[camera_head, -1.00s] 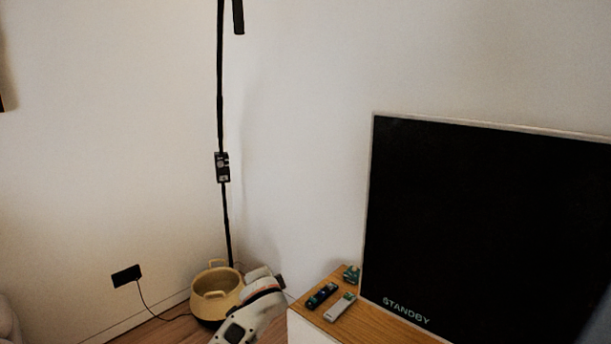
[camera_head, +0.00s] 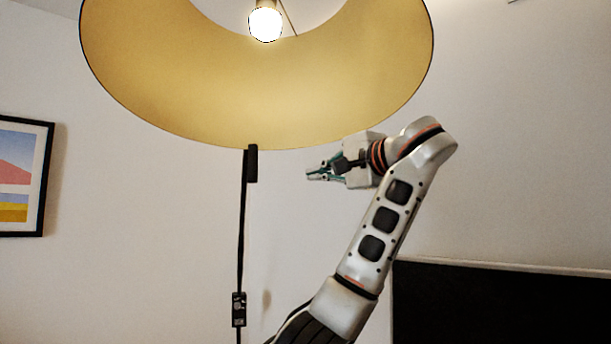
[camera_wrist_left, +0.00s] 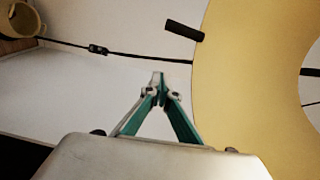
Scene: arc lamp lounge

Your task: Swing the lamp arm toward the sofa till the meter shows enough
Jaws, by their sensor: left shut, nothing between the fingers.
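The lamp's large yellow shade (camera_head: 300,105) fills the top of the head view, with a lit bulb (camera_head: 266,24) inside it. Its black pole (camera_head: 242,230) runs down below the shade and carries a small black box (camera_head: 239,309). A black grip (camera_head: 251,163) hangs at the shade's lower edge in the picture. My left gripper (camera_head: 310,175) is shut and empty, just below the shade and right of the grip, apart from it. In the left wrist view, the shut fingertips (camera_wrist_left: 158,76) point at bare wall, with the grip (camera_wrist_left: 184,30) above and the shade (camera_wrist_left: 235,90) at right. My right gripper is out of view.
A dark screen (camera_head: 490,305) stands at the lower right of the head view. A framed picture (camera_head: 22,175) hangs on the left wall. No sofa or readable meter shows.

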